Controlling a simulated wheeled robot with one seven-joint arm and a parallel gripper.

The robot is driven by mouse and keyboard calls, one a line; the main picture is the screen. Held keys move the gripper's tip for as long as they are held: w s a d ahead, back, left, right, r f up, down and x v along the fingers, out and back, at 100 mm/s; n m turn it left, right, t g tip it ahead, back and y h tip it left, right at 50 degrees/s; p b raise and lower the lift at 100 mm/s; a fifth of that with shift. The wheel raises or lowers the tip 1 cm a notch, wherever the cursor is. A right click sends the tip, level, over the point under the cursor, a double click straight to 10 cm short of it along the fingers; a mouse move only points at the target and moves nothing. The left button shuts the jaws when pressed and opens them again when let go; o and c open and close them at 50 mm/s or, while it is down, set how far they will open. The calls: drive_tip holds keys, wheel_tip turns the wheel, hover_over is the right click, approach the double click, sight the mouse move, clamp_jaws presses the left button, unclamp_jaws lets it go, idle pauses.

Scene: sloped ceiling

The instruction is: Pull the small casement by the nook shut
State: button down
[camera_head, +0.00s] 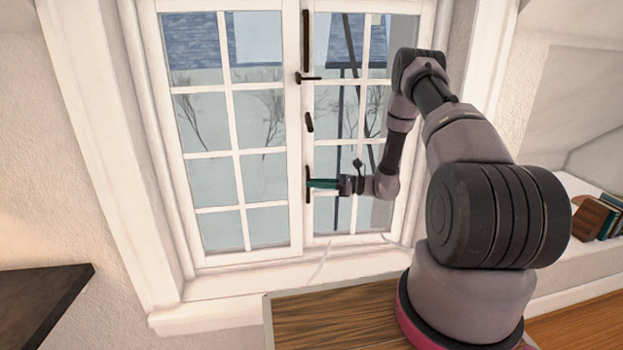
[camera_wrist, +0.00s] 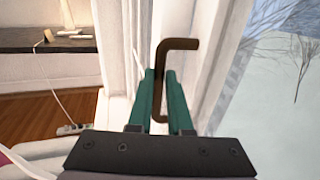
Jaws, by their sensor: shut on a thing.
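The white casement window has two paned sashes side by side. The right sash (camera_head: 348,238) carries a dark pull handle (camera_head: 307,172) low on its left stile. In the wrist view this handle (camera_wrist: 180,44) is a brown bent bar. My gripper (camera_head: 312,183) reaches it from the right in the head view. In the wrist view my gripper (camera_wrist: 161,78) has its two green fingers shut on the bar, one on each side. The left sash (camera_head: 226,140) stands beside it. I cannot tell how large any gap between the sashes is.
A dark latch (camera_head: 308,78) sits higher on the middle stile. A wooden top (camera_head: 330,322) lies below the window, and a dark shelf edge (camera_head: 40,300) is at lower left. Books (camera_head: 598,217) stand in the nook at right. A cable (camera_wrist: 62,105) hangs from a counter.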

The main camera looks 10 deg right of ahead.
drive_tip(key=s, duration=0.1)
drive_tip(key=s+g, duration=0.1)
drive_tip(key=s+d+n+g, duration=0.1)
drive_tip(key=s, duration=0.1)
drive_tip(key=shift+f+y, duration=0.1)
drive_tip(key=shift+y, duration=0.2)
drive_tip(key=shift+s, duration=0.1)
drive_tip(key=c, duration=1.1)
unclamp_jaws()
drive_tip(key=shift+c, duration=0.2)
drive_tip(key=shift+s, duration=0.1)
drive_tip(key=d, duration=0.3)
drive_tip(key=s+d, duration=0.1)
drive_tip(key=d, duration=0.6)
drive_tip(key=shift+s+d, duration=0.3)
drive_tip(key=shift+s, duration=0.05)
